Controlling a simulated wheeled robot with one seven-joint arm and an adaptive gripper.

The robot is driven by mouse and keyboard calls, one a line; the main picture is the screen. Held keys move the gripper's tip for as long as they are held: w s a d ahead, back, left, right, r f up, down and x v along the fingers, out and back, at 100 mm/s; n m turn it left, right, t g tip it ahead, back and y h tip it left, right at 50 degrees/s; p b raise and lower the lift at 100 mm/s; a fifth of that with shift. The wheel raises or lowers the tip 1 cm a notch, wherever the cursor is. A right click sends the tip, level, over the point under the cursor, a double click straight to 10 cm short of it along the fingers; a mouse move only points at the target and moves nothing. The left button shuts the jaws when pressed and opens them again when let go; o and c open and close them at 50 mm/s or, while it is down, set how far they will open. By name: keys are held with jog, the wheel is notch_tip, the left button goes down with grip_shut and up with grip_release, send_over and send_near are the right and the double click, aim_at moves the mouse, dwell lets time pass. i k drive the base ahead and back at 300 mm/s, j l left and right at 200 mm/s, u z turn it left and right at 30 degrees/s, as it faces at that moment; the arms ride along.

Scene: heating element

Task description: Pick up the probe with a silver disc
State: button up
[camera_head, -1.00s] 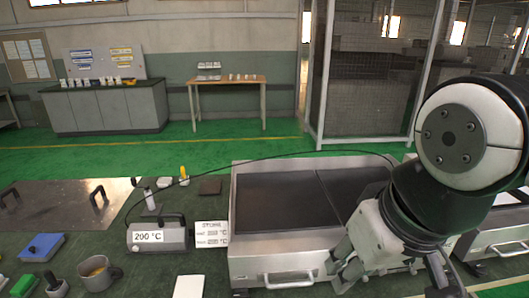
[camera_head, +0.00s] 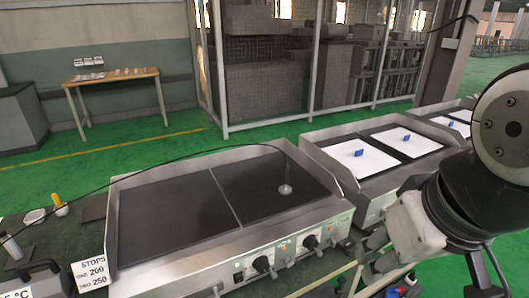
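The probe's silver disc (camera_head: 285,189) rests on the right half of the dark griddle plate (camera_head: 180,213). A thin black cable (camera_head: 190,152) arcs from the disc over the griddle to the left. My gripper (camera_head: 382,277) is low at the right, in front of the gap between the two griddles. It is to the right of and nearer than the probe, and apart from it. My gripper's fingers are partly hidden and small, so their opening is unclear. No held object shows in it.
The griddle has raised metal walls and front knobs (camera_head: 262,264). A second griddle (camera_head: 372,157) with white sheets and blue pieces stands to the right. A sign (camera_head: 92,273) and a grey meter (camera_head: 38,281) are at the lower left.

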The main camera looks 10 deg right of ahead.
aim_at(284, 190)
jog(key=u, duration=0.45)
jog(key=i+l+u, duration=0.25)
jog(key=l, duration=0.15)
jog(key=l+u, duration=0.25)
jog(key=l, duration=0.15)
jog(key=i+l+u, duration=0.1)
jog(key=l+u, duration=0.15)
jog(key=l, duration=0.5)
jog(key=i+l, duration=0.15)
jog(key=l, duration=0.2)
